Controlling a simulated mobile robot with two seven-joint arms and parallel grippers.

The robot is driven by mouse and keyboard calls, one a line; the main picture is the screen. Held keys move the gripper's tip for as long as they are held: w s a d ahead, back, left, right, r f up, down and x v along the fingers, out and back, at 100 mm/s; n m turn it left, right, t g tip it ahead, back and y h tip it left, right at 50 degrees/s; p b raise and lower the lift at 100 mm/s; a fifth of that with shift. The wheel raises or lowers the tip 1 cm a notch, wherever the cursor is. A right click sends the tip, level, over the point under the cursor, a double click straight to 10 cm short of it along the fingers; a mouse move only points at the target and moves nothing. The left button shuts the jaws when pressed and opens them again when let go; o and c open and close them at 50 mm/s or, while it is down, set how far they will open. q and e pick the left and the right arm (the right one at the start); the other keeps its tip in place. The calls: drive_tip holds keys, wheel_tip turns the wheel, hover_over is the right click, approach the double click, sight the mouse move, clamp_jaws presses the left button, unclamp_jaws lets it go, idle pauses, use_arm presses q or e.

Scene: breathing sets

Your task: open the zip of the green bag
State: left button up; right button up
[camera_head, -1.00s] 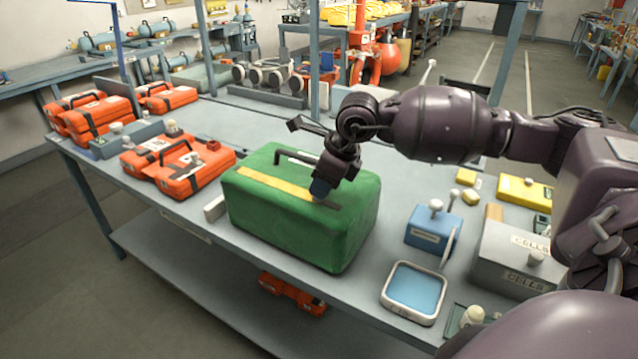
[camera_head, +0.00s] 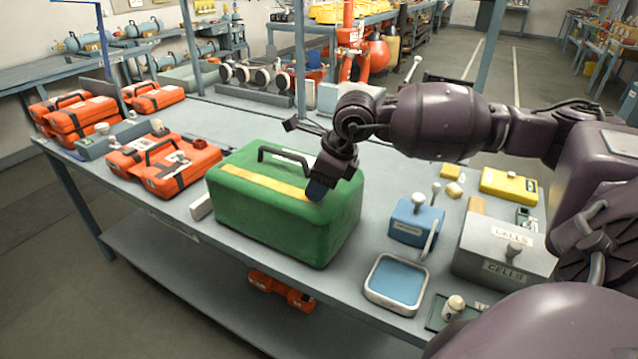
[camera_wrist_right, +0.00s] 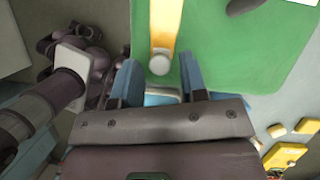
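The green bag (camera_head: 275,225) stands on the workbench, with a dark handle (camera_head: 283,155) and a yellow zip strip (camera_head: 262,182) along its top. My right gripper (camera_head: 317,190) is over the right end of this strip. In the right wrist view, its two blue fingers (camera_wrist_right: 160,82) are spread apart, with a grey round zip pull (camera_wrist_right: 160,62) between their tips at the strip's end. I cannot tell whether a finger touches the pull; the head view hides it behind the gripper. The strip looks unbroken where it shows. My left gripper is in neither view.
Orange cases (camera_head: 165,165) lie left of the bag. A blue box (camera_head: 417,220), a blue-lined tray (camera_head: 396,284) and a grey cells box (camera_head: 505,247) stand to its right. Bare bench (camera_head: 385,170) shows behind the bag. A post (camera_head: 299,70) rises at the back.

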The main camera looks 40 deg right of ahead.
drive_tip(key=shift+o, duration=0.5)
drive_tip(key=v, duration=1.1)
drive_tip(key=shift+p, duration=0.3)
drive_tip(key=shift+f, duration=0.1)
